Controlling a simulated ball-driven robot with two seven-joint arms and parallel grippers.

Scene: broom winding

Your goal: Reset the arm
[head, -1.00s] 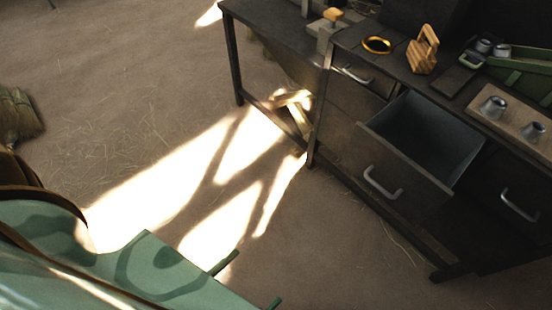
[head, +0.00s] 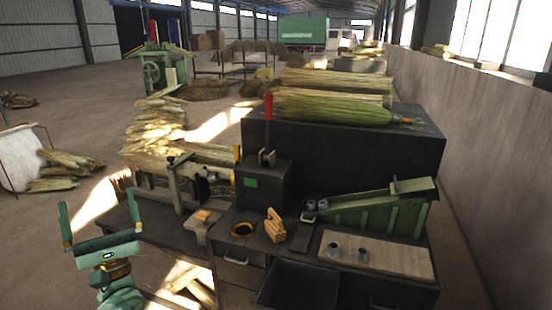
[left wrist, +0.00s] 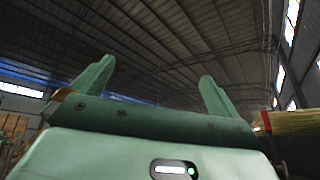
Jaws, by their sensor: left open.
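My left gripper (head: 101,225) is at the lower left of the head view, raised in front of the dark workbench's left end. It is green, with its two fingers pointing up and wide apart, and nothing is between them. In the left wrist view its fingers (left wrist: 150,85) also stand apart and empty, pointing toward the roof. My right gripper is not in either view.
An open drawer (head: 296,288) juts out in front. Broom straw bundles (head: 330,106) lie behind.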

